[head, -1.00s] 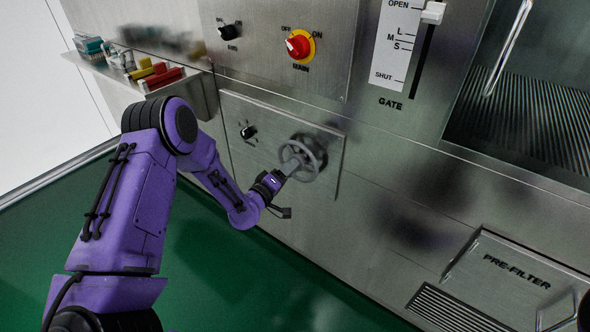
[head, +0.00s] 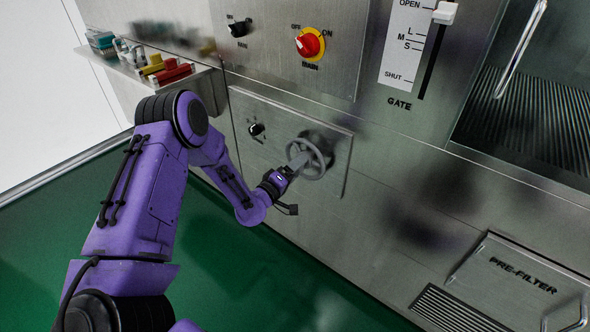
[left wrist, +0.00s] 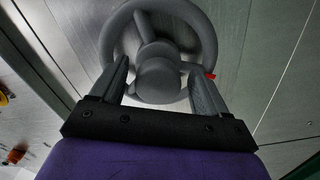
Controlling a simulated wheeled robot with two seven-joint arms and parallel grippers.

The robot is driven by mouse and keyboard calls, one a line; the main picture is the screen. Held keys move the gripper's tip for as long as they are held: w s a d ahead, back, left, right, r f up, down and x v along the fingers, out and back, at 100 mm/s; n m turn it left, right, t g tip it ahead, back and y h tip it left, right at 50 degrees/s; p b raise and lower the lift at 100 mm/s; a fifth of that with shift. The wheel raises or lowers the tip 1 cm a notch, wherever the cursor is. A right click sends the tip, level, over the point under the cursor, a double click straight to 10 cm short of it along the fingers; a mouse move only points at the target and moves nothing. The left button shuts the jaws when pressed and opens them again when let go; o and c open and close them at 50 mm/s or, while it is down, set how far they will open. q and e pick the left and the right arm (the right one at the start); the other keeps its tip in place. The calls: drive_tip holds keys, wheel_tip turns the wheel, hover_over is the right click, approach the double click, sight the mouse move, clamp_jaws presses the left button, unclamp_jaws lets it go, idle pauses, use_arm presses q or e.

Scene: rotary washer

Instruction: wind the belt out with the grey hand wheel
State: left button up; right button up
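The grey hand wheel (head: 325,150) is mounted on a square panel low on the washer's steel front. My left gripper (head: 299,163) is at the wheel. In the left wrist view its fingers (left wrist: 158,75) stand apart on either side of the hub, with gaps visible. I cannot tell whether they touch the rim. A small red mark shows beside the right finger. No belt can be made out. My right gripper is not in view.
A small black knob (head: 256,129) sits on the same panel, left of the wheel. Above are the red main switch (head: 308,44) and the gate slider (head: 444,13). A shelf (head: 205,84) juts out at upper left. The pre-filter cover (head: 520,275) is at lower right.

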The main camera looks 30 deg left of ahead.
use_arm(q)
drive_tip(key=shift+s, duration=0.1)
drive_tip(key=s, duration=1)
drive_tip(key=shift+s+a, duration=0.2)
drive_tip(key=shift+a, duration=0.25)
drive_tip(key=s+d+f+m+g+y+p, duration=0.3)
drive_tip(key=s+f+g+y, duration=0.1)
drive_tip(key=s+f+g, duration=0.55)
drive_tip(key=s+d+f+m+g+p, duration=0.1)
drive_tip(key=s+d+g+p, duration=0.1)
drive_tip(key=s, duration=0.7)
drive_tip(key=s+d+f+m+g+y+p, duration=0.1)
drive_tip(key=s+d+f+m+g+p, duration=0.1)
drive_tip(key=s, duration=0.7)
drive_tip(key=shift+s+d+f+g, duration=0.2)
drive_tip(key=shift+g, duration=0.45)
drive_tip(key=shift+w, duration=0.1)
